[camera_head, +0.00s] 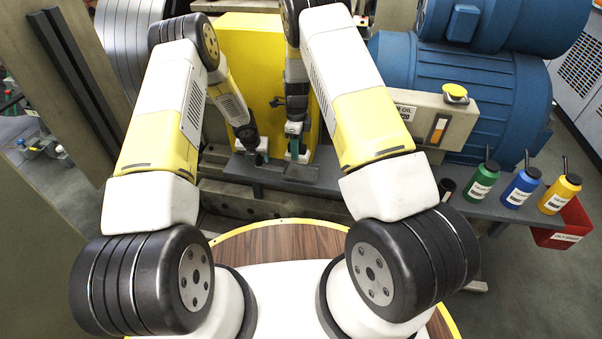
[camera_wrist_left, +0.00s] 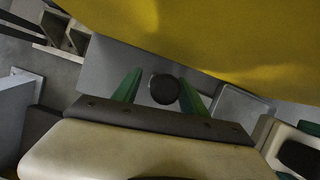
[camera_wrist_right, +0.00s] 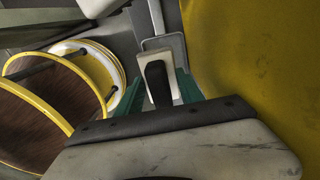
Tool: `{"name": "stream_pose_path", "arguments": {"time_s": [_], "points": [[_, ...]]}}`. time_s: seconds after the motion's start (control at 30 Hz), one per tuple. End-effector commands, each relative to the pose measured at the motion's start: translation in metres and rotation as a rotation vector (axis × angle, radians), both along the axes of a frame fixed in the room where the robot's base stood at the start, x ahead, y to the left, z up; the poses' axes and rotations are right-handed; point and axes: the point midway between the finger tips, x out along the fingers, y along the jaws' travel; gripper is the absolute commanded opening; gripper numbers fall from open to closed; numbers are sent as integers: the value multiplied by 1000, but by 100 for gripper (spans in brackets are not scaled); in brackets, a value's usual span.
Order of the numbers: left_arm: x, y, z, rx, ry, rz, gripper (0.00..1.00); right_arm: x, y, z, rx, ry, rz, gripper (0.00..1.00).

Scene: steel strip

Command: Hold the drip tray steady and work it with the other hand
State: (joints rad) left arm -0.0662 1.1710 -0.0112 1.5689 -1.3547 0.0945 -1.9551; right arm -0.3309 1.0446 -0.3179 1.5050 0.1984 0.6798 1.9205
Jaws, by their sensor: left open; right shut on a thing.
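The drip tray appears to be the low grey tray (camera_head: 300,173) on the dark grey ledge in front of the yellow panel. Part of a grey rimmed tray also shows in the left wrist view (camera_wrist_left: 238,108). My right gripper (camera_head: 293,130) points down close to the panel. Its green fingers (camera_wrist_right: 160,88) are shut on a dark upright piece with a pale face (camera_wrist_right: 157,80); I cannot tell whether that belongs to the tray. My left gripper (camera_head: 258,158) is open, low over the ledge. A dark round knob (camera_wrist_left: 164,89) shows between its green fingers; contact is unclear.
The yellow panel (camera_head: 245,60) stands close behind both grippers. Green (camera_head: 482,180), blue (camera_head: 521,187) and yellow (camera_head: 560,194) bottles stand on the ledge at right, by a red bin (camera_head: 565,225).

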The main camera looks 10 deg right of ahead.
Motion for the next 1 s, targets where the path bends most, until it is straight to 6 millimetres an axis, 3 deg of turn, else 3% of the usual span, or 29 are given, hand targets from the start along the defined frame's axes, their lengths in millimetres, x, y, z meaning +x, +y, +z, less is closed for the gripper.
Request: {"name": "stream_pose_path", "arguments": {"time_s": [0.03, 0.6, 1.0], "points": [[0, 0, 1, 0, 0, 0, 50, 26, -10, 18, -3, -67, -20, 6], [-27, 6, 68, -2, -2, 1, 50, 26, -10, 18, -3, -67, -20, 6], [-31, 6, 75, 0, -1, 0, 50, 26, -10, 18, -3, -67, -20, 6]]}}
